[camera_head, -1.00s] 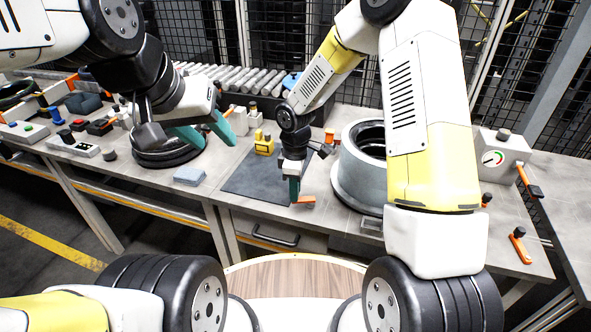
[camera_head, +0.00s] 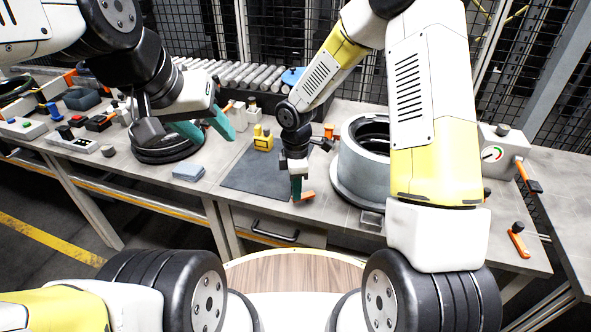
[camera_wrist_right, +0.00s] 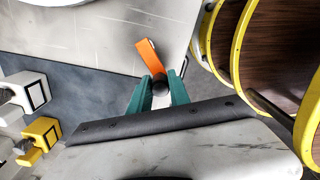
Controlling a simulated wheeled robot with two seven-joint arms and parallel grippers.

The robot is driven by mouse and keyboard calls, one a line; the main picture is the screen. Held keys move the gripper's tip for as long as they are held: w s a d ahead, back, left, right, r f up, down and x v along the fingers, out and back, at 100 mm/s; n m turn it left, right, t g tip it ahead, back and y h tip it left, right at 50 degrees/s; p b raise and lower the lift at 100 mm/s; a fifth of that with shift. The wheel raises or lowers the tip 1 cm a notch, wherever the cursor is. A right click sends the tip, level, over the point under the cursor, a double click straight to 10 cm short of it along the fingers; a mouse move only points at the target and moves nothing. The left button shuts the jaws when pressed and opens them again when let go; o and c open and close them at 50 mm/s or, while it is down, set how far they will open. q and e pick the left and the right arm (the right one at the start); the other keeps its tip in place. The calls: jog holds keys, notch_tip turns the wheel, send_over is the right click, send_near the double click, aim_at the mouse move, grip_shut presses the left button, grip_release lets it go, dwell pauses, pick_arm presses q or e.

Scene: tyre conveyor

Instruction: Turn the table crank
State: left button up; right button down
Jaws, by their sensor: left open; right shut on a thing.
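The table crank is an orange arm (camera_wrist_right: 149,58) with a black round knob (camera_wrist_right: 161,85), at the table's front edge. In the head view its orange arm (camera_head: 306,197) shows just beside my right fingertips. My right gripper (camera_wrist_right: 159,91) is shut on the knob, with one teal finger on each side of it. In the head view the right gripper (camera_head: 296,189) points down and hides the knob. My left gripper (camera_head: 205,127) is open and empty, above the table near a black tyre (camera_head: 165,152).
A large grey cylinder (camera_head: 357,173) stands right of my right gripper. A second orange lever (camera_head: 517,241) sits at the right front edge, below a gauge box (camera_head: 497,152). A yellow block (camera_head: 263,140) stands at the back of the dark mat (camera_head: 245,178). A drawer handle (camera_head: 274,233) juts out below.

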jog(key=c, duration=1.2)
grip_release()
jog(key=shift+r, duration=3.9)
